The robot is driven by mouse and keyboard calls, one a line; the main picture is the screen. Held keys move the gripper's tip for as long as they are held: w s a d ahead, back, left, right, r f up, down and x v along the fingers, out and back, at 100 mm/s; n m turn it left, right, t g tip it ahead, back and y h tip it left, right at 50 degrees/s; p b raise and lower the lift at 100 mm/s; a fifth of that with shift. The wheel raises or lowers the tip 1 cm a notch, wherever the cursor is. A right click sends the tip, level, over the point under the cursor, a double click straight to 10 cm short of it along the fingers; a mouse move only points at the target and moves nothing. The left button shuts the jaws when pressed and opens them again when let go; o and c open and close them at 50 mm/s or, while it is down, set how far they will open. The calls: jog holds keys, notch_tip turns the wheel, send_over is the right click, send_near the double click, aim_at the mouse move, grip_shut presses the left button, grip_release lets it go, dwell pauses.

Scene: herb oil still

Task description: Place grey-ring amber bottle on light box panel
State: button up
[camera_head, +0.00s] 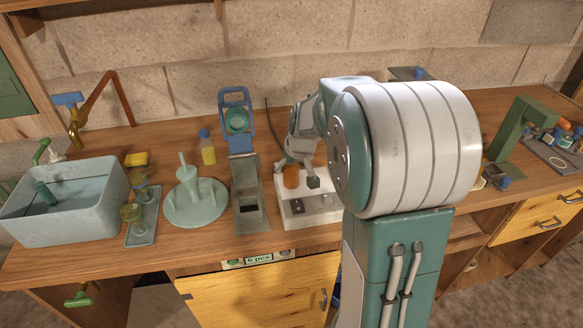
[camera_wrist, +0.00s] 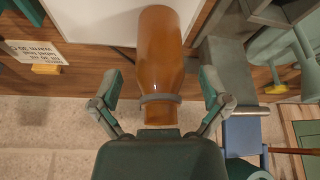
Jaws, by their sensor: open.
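The amber bottle (camera_head: 291,177) stands at the back left of the white light box (camera_head: 311,219). In the wrist view the bottle (camera_wrist: 160,50) shows a grey ring at its neck, and its far end overlaps the white panel (camera_wrist: 105,15). My gripper (camera_head: 297,173) is around the bottle's neck end, with its fingers spread. In the wrist view the gripper (camera_wrist: 160,88) has one finger on each side of the bottle, with gaps between fingers and glass. Exact contact of the bottle's base with the panel is hidden.
Left of the light box stand a grey chute-like stand (camera_head: 248,192) with a blue frame, a pale green round base (camera_head: 195,205), a yellow bottle (camera_head: 208,150) and a sink (camera_head: 62,205). My arm hides the counter to the right of the box.

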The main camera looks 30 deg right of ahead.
jog(key=v, duration=1.1)
jog(key=s+a, duration=0.7)
jog(key=s, duration=0.3)
jog(key=s+a+t, duration=0.1)
jog(key=s+a, duration=0.6)
jog(key=s, duration=0.3)
jog(key=shift+s+a+r+n, duration=0.2)
jog(key=shift+s+n, duration=0.1)
jog(key=shift+s, duration=0.1)
jog(key=shift+d, duration=0.15)
